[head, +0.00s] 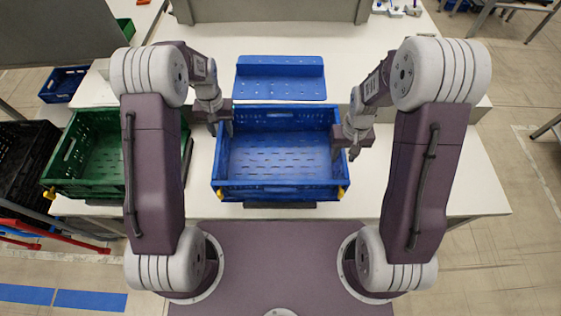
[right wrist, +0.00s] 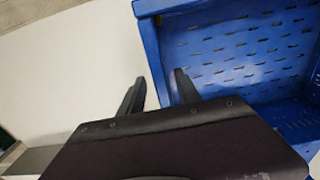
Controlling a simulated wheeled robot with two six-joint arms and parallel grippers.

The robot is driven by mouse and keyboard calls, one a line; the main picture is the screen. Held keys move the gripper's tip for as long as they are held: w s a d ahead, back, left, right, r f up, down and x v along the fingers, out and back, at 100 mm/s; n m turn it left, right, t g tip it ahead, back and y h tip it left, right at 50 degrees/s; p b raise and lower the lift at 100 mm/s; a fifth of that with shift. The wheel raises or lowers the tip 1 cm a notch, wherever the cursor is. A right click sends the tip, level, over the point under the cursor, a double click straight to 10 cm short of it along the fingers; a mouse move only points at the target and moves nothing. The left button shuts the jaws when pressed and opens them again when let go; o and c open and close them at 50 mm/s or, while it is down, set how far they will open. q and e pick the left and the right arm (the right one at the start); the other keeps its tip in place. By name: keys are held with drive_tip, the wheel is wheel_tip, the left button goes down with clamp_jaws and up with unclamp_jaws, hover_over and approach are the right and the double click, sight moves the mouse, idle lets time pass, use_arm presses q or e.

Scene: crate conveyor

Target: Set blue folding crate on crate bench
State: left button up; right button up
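The blue folding crate (head: 281,194) stands upright, unfolded and empty, on the white table in front of me in the head view. It has yellow latches at its front corners. Its wall (right wrist: 148,35) also shows in the right wrist view. My left gripper (head: 222,129) is at the crate's left wall, its fingers apart on either side of the rim. My right gripper (head: 344,153) is at the right wall. In the right wrist view its fingers (right wrist: 160,88) are apart with the wall between them and a visible gap. I cannot tell which surface is the crate bench.
A green crate (head: 88,190) stands left of the blue one, partly behind my left arm. Black crates (head: 18,165) are at the far left. White tabletop (head: 455,185) is clear on the right.

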use_arm(q)
drive_tip(key=shift+w+a+f, duration=0.1)
drive_tip(key=shift+f, duration=1.55)
use_arm(e)
drive_tip(key=shift+w+a+f, duration=0.1)
drive_tip(key=shift+f, duration=1.5)
use_arm(q)
clamp_jaws()
use_arm(e)
clamp_jaws()
use_arm(q)
drive_tip(key=shift+r, duration=0.1)
use_arm(e)
drive_tip(key=shift+r, duration=0.1)
